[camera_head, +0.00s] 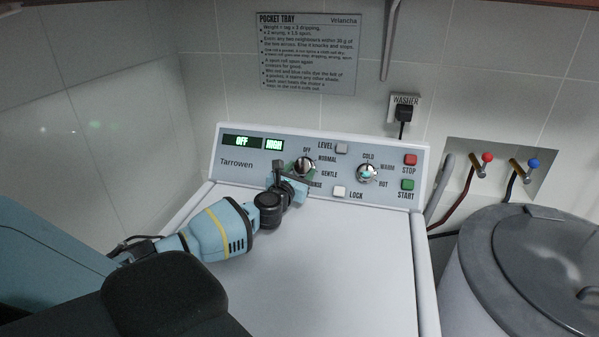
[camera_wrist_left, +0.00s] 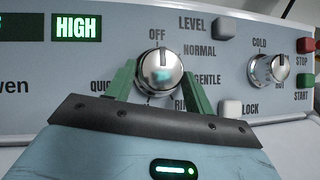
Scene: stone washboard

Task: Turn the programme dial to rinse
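The programme dial (camera_head: 304,167) is a round silver knob on the washer's control panel. In the left wrist view the dial (camera_wrist_left: 159,76) has its dark mark at the top, towards OFF. Labels around it include NORMAL, GENTLE and a partly hidden RIN... label at lower right. My left gripper (camera_head: 298,177) is at the dial. In the left wrist view its green fingers (camera_wrist_left: 158,82) stand apart, one on each side of the knob. Whether they press on it I cannot tell. My right gripper is not in view.
The display (camera_head: 242,142) reads OFF and HIGH. To the right are a temperature knob (camera_head: 367,173), a red STOP button (camera_head: 410,160), a green START button (camera_head: 407,185), a LEVEL button (camera_head: 341,148) and a LOCK button (camera_head: 339,191). A grey lidded tub (camera_head: 470,262) stands at right.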

